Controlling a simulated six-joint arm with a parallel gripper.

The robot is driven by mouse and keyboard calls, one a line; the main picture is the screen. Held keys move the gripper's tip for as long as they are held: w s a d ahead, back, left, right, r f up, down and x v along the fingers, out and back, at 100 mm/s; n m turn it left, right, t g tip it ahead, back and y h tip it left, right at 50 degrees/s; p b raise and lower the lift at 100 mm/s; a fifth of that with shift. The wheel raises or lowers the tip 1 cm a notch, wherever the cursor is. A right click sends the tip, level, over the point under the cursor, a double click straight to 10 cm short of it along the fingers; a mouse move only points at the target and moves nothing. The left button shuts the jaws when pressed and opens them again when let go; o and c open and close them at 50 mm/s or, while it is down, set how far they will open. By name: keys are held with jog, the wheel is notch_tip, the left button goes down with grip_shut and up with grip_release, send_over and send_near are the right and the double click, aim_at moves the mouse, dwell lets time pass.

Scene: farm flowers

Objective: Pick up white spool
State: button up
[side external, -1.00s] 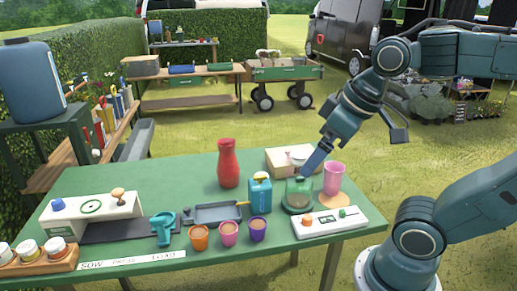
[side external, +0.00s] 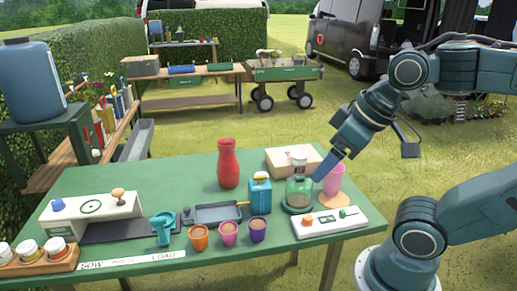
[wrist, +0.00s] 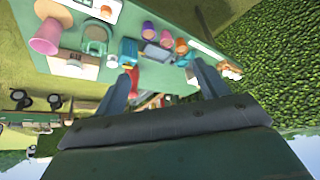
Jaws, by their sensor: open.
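A small white, spool-like item (side external: 298,160) stands on the pale wooden box (side external: 279,161) at the back right of the green table. Its lower part is partly covered by the green glass jar (side external: 299,188). In the wrist view a pale patch (wrist: 73,63) shows on the box, but I cannot tell its shape. My gripper (side external: 321,176) shows edge-on, in front of and right of the white item, between the jar and the pink cup (side external: 334,178). In the wrist view my gripper (wrist: 165,82) has its fingers spread with nothing held between them.
A blue sprayer (side external: 260,194) and red bottle (side external: 228,163) stand left of the jar. A white panel (side external: 330,227) and several small cups line the front. A grey tray (side external: 212,213) lies mid-table. The table (side external: 165,180) has free room at back left.

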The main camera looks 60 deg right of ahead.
jog(key=w+d+n+g, duration=0.2)
jog(key=w+d+n, duration=0.25)
jog(key=w, duration=0.65)
jog(key=w+d+n+g, duration=0.1)
jog(key=w+d+n, duration=0.4)
jog(key=w, duration=0.6)
jog(key=w+d+f+n+g, duration=0.1)
jog(key=w+d+f+n, duration=0.3)
jog(key=d+f, duration=0.5)
jog(key=w+d+f+n+g, duration=0.1)
jog(key=w+d+f+n, duration=0.2)
jog(key=w+d+f, duration=0.3)
jog(key=d+f, duration=0.4)
jog(key=shift+w+n+g, duration=0.25)
jog(key=shift+n+g, duration=0.05)
jog(key=shift+n, duration=0.05)
jog(key=shift+f, duration=4.25)
jog(key=shift+s+a+f, duration=0.15)
jog(key=shift+f, duration=2.45)
